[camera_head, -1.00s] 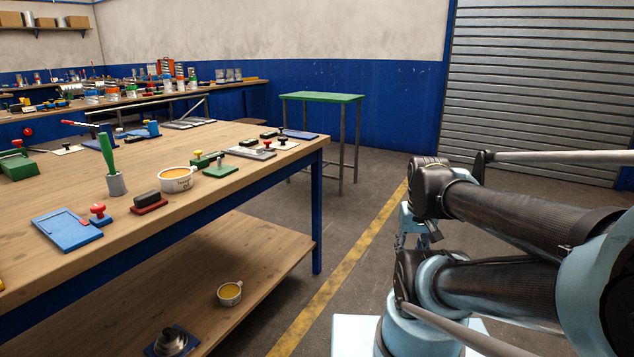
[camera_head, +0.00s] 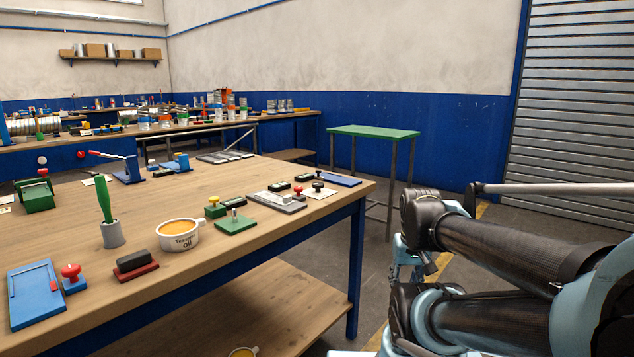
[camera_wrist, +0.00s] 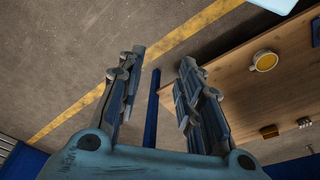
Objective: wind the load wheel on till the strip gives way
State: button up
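My gripper (camera_wrist: 160,65) is open and empty in the wrist view, its two fingers well apart. Between and beyond them are bare floor, a blue table leg and the edge of a wooden surface. I cannot make out a load wheel or a strip in either view. A blue device with a lever (camera_head: 128,168) stands at the far left of the near table, too small to identify. In the head view my arm is folded at the right and its fingers do not show clearly.
The near wooden table (camera_head: 310,222) holds stamps, a green-handled tool (camera_head: 105,200) and a cup of yellow liquid (camera_head: 178,236). A small green-topped table (camera_head: 374,132) stands behind. A cluttered bench (camera_head: 190,130) lines the back wall, with ribbed metal duct (camera_head: 35,126) at left. Floor between is clear.

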jog(key=o, duration=0.4)
jog(key=shift+r, duration=0.1)
jog(key=shift+o, duration=1)
jog(key=shift+a+r+n, duration=0.15)
jog(key=shift+r, duration=0.4)
jog(key=shift+a+r+n, duration=0.15)
jog(key=shift+r, duration=0.35)
notch_tip(320, 180, up, 29)
jog(key=n+g+y, duration=0.3)
jog(key=n+y, duration=0.2)
jog(key=n, duration=1.4)
send_over(319, 183)
jog(key=d, duration=0.7)
jog(key=shift+h, duration=0.3)
jog(key=x, duration=1.1)
jog(key=w+x, duration=0.1)
jog(key=x, duration=0.5)
jog(key=shift+a+f, duration=0.1)
jog(key=shift+f, duration=0.1)
jog(key=c, duration=1)
